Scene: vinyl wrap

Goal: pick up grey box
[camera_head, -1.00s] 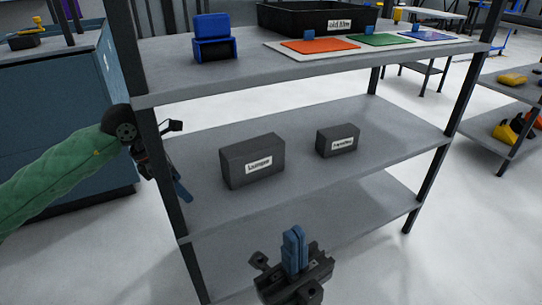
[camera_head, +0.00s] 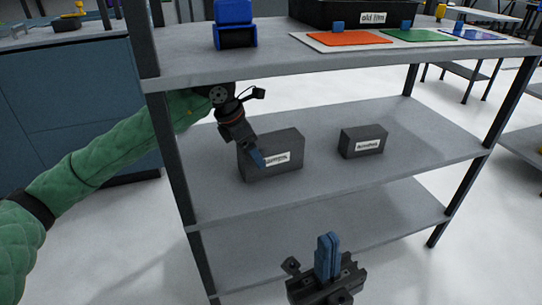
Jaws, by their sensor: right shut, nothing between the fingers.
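Two dark grey boxes with white labels stand on the middle shelf (camera_head: 345,185). The larger grey box (camera_head: 285,170) is left of centre, and the smaller grey box (camera_head: 363,142) is to its right. My right gripper (camera_head: 328,257) is in front of the shelf at the bottom, blue fingers together, empty and apart from both boxes.
The top shelf (camera_head: 270,65) holds a blue bin (camera_head: 235,24), a black tray labelled "old film" (camera_head: 352,12) and a board with orange, green and blue sheets. Dark posts frame the shelf. The middle shelf is clear around the smaller box.

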